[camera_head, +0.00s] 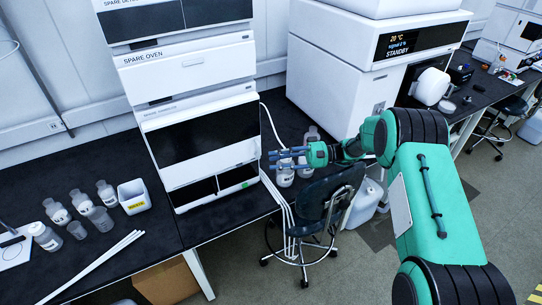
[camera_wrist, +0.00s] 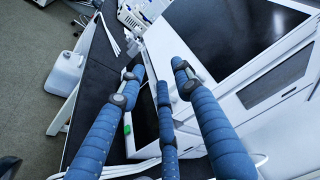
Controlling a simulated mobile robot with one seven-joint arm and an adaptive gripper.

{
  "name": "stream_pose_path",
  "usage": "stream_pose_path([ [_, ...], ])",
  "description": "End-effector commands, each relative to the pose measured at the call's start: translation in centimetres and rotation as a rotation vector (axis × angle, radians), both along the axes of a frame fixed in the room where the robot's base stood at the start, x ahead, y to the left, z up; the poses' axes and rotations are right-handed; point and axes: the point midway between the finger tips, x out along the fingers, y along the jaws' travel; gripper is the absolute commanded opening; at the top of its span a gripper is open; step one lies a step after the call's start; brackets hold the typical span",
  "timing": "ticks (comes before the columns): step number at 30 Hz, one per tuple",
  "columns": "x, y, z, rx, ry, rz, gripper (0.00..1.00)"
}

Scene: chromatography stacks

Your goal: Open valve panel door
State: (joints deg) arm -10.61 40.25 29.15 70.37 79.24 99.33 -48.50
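A stack of white modules with dark front panels stands on the black bench; its upper label reads SPARE OVEN (camera_head: 150,58). Below that is a wide dark front panel (camera_head: 205,133), with smaller dark windows (camera_head: 238,176) near the base. No label reading valve panel is legible, so I cannot tell which front is the valve panel door. All fronts look closed. My gripper (camera_head: 275,161) is just right of the stack's lower right edge. In the wrist view its blue fingers (camera_wrist: 157,76) are spread with nothing between them. A large dark panel (camera_wrist: 245,35) lies beyond them.
White bottles (camera_head: 285,175) stand behind my gripper. Thin white tubes (camera_head: 272,190) hang beside the stack over a dark chair (camera_head: 325,190). Another instrument reading STANDBY (camera_head: 400,50) stands right. Bottles and a white tub (camera_head: 134,196) occupy the left bench.

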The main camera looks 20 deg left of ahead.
Motion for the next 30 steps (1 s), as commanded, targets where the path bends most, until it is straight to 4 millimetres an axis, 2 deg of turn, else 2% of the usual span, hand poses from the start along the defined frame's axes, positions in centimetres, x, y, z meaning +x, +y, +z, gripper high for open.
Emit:
stream_pose_path([
  [5, -0.1, -0.7, 0.9, -0.043, 0.157, -0.065, 0.33],
  [8, -0.1, -1.4, 1.4, -0.081, 0.307, -0.124, 0.33],
  [17, -0.5, -4.7, 2.5, -0.178, 0.930, -0.336, 0.33],
  [24, -1.3, -7.4, 2.3, -0.194, 1.371, -0.455, 0.33],
  [30, -1.7, -8.5, 1.9, -0.189, 1.535, -0.491, 0.33],
])
